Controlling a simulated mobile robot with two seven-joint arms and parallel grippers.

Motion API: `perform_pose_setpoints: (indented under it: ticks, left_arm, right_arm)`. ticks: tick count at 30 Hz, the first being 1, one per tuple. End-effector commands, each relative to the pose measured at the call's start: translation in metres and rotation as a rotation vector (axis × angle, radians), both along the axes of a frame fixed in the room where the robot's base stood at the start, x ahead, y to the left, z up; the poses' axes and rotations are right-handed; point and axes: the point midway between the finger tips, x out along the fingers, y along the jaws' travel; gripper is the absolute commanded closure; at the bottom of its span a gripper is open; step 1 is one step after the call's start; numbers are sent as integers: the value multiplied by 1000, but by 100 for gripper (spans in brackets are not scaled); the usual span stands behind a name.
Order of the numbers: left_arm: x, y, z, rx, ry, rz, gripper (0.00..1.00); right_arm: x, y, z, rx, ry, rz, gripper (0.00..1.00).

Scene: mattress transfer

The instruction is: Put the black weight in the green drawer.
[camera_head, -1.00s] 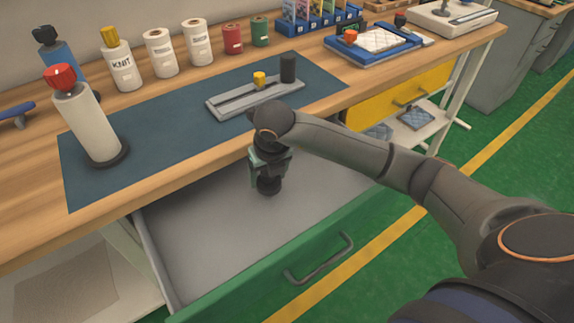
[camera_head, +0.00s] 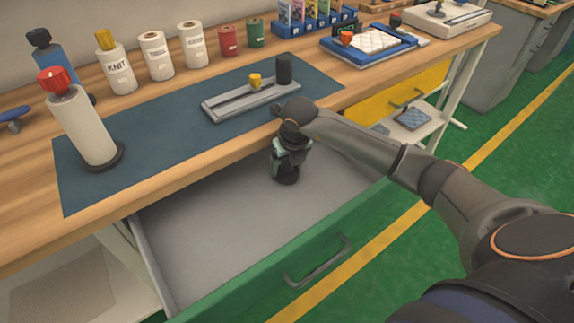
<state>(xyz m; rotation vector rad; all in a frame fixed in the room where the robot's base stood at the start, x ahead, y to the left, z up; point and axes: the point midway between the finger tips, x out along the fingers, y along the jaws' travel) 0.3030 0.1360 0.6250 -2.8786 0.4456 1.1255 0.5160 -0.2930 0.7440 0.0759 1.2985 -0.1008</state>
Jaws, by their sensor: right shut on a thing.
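The green drawer (camera_head: 222,238) is pulled open under the bench, its grey inside mostly bare. My right gripper (camera_head: 288,160) points down inside the drawer's outline, towards its back right. It is shut on the black weight (camera_head: 286,175), which shows below the fingers. The weight is partly hidden by the gripper, and I cannot tell whether it touches the drawer floor. My left gripper is not in view.
On the blue mat (camera_head: 140,150) lies a grey rail tool (camera_head: 235,104) with a yellow knob, and a black cylinder (camera_head: 284,69) stands at its end. A red-topped white roll (camera_head: 85,130) stands left. A yellow drawer (camera_head: 400,90) is to the right.

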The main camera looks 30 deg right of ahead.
Motion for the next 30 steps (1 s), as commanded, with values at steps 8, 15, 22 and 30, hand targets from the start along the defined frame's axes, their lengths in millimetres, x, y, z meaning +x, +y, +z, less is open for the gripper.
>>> perform_pose_setpoints:
  ticks: [8, 15, 22, 30]
  left_arm:
    - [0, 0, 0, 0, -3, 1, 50]
    - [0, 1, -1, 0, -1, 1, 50]
    - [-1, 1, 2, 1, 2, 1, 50]
    - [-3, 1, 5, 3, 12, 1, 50]
  right_arm:
    - [0, 0, -2, -1, 0, 0, 11]
    - [0, 0, -2, -1, 0, 0, 0]
    - [-1, 0, 9, -1, -2, 1, 0]
    - [-15, 2, 63, -2, -6, 2, 0]
